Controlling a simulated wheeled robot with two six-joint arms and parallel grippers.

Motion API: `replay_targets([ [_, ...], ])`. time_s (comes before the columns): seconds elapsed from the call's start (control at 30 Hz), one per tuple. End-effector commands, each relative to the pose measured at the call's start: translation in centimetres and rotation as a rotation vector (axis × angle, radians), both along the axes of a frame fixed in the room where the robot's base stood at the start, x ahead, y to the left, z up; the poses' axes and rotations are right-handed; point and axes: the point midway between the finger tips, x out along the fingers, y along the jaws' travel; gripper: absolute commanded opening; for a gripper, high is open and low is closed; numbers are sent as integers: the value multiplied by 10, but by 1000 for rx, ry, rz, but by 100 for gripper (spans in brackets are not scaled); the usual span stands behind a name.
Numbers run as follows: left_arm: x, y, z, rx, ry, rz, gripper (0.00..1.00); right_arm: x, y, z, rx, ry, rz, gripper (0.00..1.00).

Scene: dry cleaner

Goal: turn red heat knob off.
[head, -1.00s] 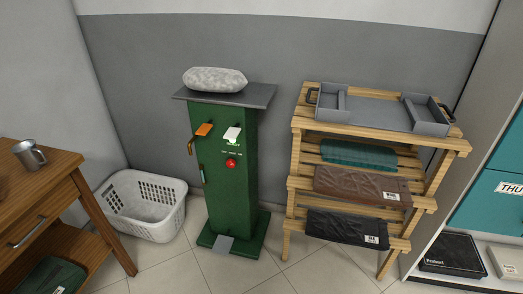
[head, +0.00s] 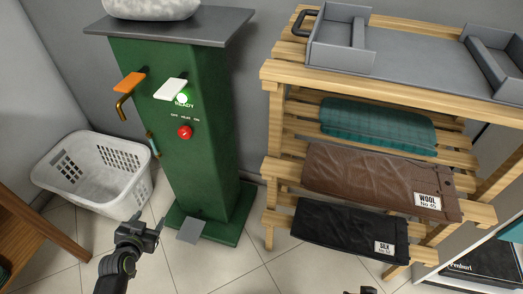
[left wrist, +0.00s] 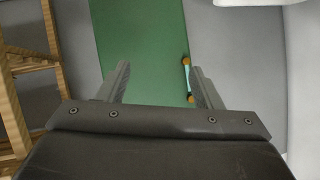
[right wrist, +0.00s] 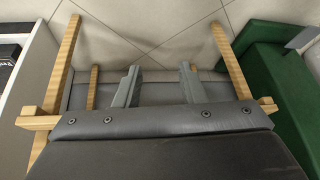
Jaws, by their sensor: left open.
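The red heat knob (head: 184,132) is on the front of the green pillar (head: 195,170), under small lettering I cannot read for certain. My left gripper (head: 148,222) is open and empty, low in front of the pillar and well below the knob, not touching it. In the left wrist view my left gripper (left wrist: 158,75) has its fingers spread in front of the green pillar (left wrist: 140,45); the knob does not show there. My right gripper (right wrist: 160,70) is open and empty in the right wrist view. Only a bit of the right arm shows at the head view's bottom edge.
Above the knob are an orange lever (head: 130,82), a white paddle (head: 171,89) and a lit green READY lamp (head: 182,98). A white basket (head: 90,170) stands left. A wooden rack (head: 272,170) with folded cloths and a grey tray (head: 410,60) stands right.

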Motion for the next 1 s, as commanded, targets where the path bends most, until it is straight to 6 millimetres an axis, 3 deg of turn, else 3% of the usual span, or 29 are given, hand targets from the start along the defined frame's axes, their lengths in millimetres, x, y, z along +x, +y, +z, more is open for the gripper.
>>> replay_targets([
  [0.03,14,-6,8,12,-74,-34,60,5,3,-2,7,-30,3,36],
  [0.17,34,-25,59,42,-238,-120,60,12,11,26,26,-92,14,36],
  [0.3,38,-44,105,73,-383,-198,60,12,18,54,41,-146,30,36],
  [0.43,35,-56,134,96,-468,-245,60,9,23,73,47,-176,40,36],
  [0.67,40,-65,152,107,-514,-269,60,8,25,87,48,-199,48,36],
  [1.0,98,-82,151,104,-513,-268,60,27,20,99,19,-305,41,36],
])
